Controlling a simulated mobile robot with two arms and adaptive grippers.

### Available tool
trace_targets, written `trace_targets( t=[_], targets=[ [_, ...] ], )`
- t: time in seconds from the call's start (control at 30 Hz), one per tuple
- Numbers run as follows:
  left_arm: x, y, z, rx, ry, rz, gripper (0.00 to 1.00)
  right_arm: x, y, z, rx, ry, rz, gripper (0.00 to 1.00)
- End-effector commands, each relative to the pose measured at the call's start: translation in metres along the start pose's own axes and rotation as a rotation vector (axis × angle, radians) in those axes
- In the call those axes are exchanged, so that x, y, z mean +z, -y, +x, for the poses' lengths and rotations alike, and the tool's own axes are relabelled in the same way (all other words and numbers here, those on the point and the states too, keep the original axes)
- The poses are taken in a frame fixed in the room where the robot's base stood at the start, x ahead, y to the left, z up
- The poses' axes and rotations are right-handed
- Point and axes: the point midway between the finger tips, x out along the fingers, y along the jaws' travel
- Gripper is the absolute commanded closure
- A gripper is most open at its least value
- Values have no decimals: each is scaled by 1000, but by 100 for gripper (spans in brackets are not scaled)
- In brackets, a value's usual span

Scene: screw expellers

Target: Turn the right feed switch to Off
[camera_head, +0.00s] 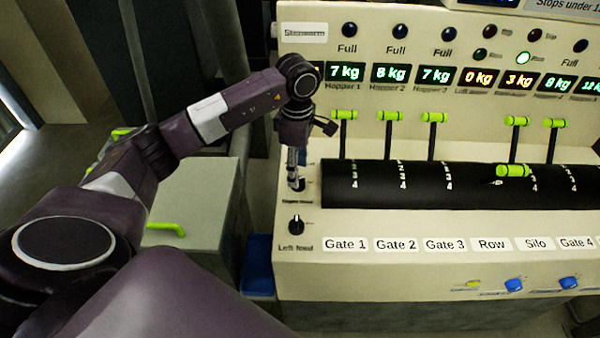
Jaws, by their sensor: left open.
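My left gripper (294,166) is open and points down at the left end of the cream control panel. It is over a small dark rotary switch (297,185), which it partly covers. The label under that switch is too small to read, and I cannot tell whether the fingers touch it. Below it is a black knob (296,224) labelled Left feed, clear of the gripper. I cannot make out any label reading Right feed in this view. My right gripper is not in view.
Several green-handled levers (435,118) rise from a black slotted drum (400,185) right of my gripper. Lit weight displays (391,73) and lamps line the upper panel. Gate labels (345,244) run along the front. A grey cabinet (192,210) stands left of the panel.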

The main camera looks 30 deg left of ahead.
Motion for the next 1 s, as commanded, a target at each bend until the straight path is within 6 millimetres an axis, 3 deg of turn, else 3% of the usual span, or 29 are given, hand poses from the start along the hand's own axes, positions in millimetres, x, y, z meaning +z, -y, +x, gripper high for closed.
trace_targets(
  t=[0.1, 0.23, 0.6, 1.0],
  targets=[
    [0, 1, 17, -3, 0, 0, 54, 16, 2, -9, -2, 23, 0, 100],
    [1, 1, 32, -2, 1, 1, 54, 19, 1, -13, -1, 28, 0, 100],
    [0, 0, 39, 1, 1, 1, 54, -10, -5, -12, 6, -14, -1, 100],
    [1, 0, 39, 1, 1, 1, 96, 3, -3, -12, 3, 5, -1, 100]
  ],
)
